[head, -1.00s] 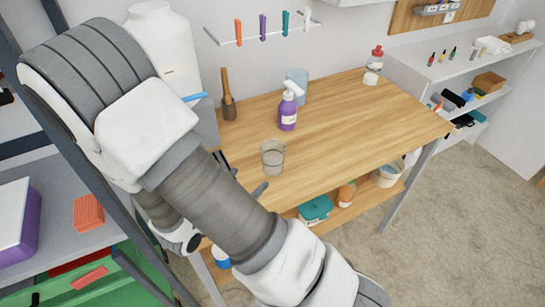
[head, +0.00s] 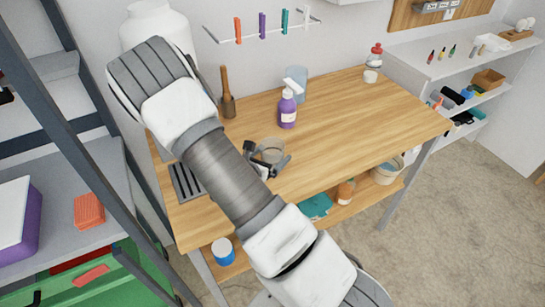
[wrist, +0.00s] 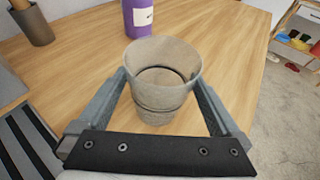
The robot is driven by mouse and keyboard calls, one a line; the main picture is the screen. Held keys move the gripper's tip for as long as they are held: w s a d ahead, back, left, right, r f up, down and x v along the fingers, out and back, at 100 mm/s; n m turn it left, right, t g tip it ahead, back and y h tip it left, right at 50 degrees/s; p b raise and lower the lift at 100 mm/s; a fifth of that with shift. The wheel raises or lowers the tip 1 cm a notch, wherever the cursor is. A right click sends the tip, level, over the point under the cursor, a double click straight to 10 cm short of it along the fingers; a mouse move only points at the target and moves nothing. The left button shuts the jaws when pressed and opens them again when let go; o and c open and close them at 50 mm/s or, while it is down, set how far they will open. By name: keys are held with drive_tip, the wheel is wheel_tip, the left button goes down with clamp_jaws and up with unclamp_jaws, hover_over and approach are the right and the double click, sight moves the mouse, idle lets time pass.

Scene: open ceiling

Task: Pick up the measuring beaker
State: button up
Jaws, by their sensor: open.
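The measuring beaker (wrist: 163,78) is a clear, greyish, open-topped cup standing upright on the wooden table. In the wrist view it sits between the two fingers of my gripper (wrist: 163,92), which is open around it. I cannot tell whether either finger touches it. In the head view the beaker (head: 271,150) is partly hidden by my gripper (head: 272,163), which is low at the near side of the table. The beaker appears empty.
A purple spray bottle (head: 288,110) and a bluish cylinder (head: 297,84) stand behind the beaker. A dark slotted grate (head: 186,183) lies on the left. The table (head: 365,130) is clear to the right.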

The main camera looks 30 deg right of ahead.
sight(279, 140)
drive_tip(key=shift+w+d+f, duration=0.1)
drive_tip(key=shift+w+d, duration=0.05)
drive_tip(key=shift+d, duration=0.05)
drive_tip(key=c, duration=1.1)
drive_tip(key=shift+r, duration=0.65)
drive_tip(key=r, duration=0.3)
drive_tip(key=shift+s+d+r, duration=0.15)
drive_tip(key=shift+s, duration=0.05)
drive_tip(key=s+d+r+p, duration=0.5)
drive_tip(key=s+d+r, duration=0.1)
drive_tip(key=s+d, duration=0.1)
drive_tip(key=shift+s+d+r, duration=0.2)
drive_tip(key=shift+s+r, duration=0.1)
drive_tip(key=shift+s, duration=0.25)
